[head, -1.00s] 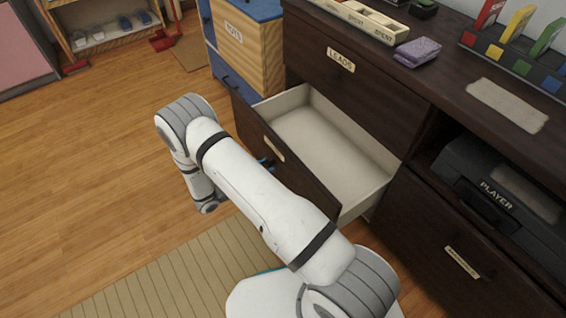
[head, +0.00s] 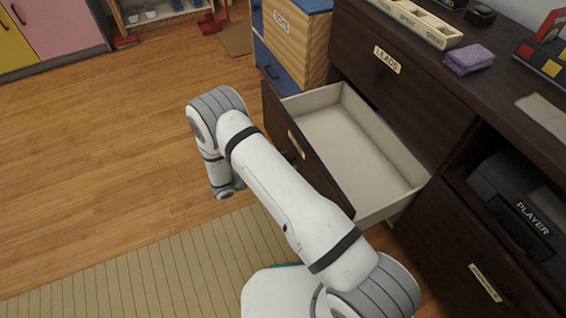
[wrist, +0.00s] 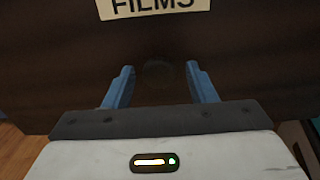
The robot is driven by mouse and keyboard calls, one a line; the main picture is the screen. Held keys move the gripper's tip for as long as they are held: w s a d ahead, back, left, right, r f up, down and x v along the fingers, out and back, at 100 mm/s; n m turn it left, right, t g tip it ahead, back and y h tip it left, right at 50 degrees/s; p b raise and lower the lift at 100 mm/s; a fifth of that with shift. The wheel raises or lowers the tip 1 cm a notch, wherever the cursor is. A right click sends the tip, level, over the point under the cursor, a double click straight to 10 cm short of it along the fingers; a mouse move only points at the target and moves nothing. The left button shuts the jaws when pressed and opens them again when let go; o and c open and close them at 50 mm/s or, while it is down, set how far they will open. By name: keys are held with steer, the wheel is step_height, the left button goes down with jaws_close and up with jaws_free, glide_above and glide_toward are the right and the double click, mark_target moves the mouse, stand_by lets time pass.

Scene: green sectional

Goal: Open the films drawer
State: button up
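The films drawer (head: 345,150) stands pulled well out of the dark cabinet in the head view, its pale inside empty. Its dark front carries a pale label, which reads FILMS (wrist: 153,6) in the wrist view. A dark round knob (wrist: 158,72) shows faintly on the front below the label. My gripper (wrist: 160,82) faces this front, its two blue fingers apart on either side of the knob, with gaps between. It is open and holds nothing. In the head view my arm hides most of the gripper.
A LEADS drawer (head: 400,85) above is shut. A dark player (head: 520,205) sits in the cabinet at right. A wooden box with blue lid (head: 290,40) stands behind the open drawer. A striped rug (head: 150,265) lies at front left; the wood floor (head: 110,130) at left is clear.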

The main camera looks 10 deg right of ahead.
steer(key=shift+a, duration=0.15)
steer(key=p+v, duration=0.2)
steer(key=v, duration=0.5)
steer(key=shift+a, duration=0.25)
steer(key=shift+s, duration=0.1)
steer(key=s+d+r+m+g+y+p, duration=0.1)
steer(key=d+r+m+g+y+p, duration=0.25)
steer(key=r, duration=0.75)
steer(key=s+d+r+m+g+y+p, duration=0.15)
steer(key=d+r+m+p, duration=0.35)
steer(key=r, duration=0.7)
steer(key=s+d+r+m+g+y+p, duration=0.2)
steer(key=d+r+g+p, duration=0.3)
steer(key=r, duration=0.6)
steer(key=s+d+r+m+t+y+p, duration=0.1)
steer(key=s+r+p, duration=0.4)
steer(key=r, duration=0.5)
steer(key=s+d+r+m+t+y+p, duration=0.1)
steer(key=s+r+m+t+y+p, duration=0.2)
steer(key=r, duration=0.8)
steer(key=s+d+r+m+t+y+p, duration=0.1)
steer(key=s+r+m+t+y+p, duration=0.1)
steer(key=s+r+m+y+p, duration=0.4)
step_height(320, 180, up, 5)
steer(key=s+m+p, duration=0.1)
steer(key=p, duration=0.3)
steer(key=shift+p, duration=0.35)
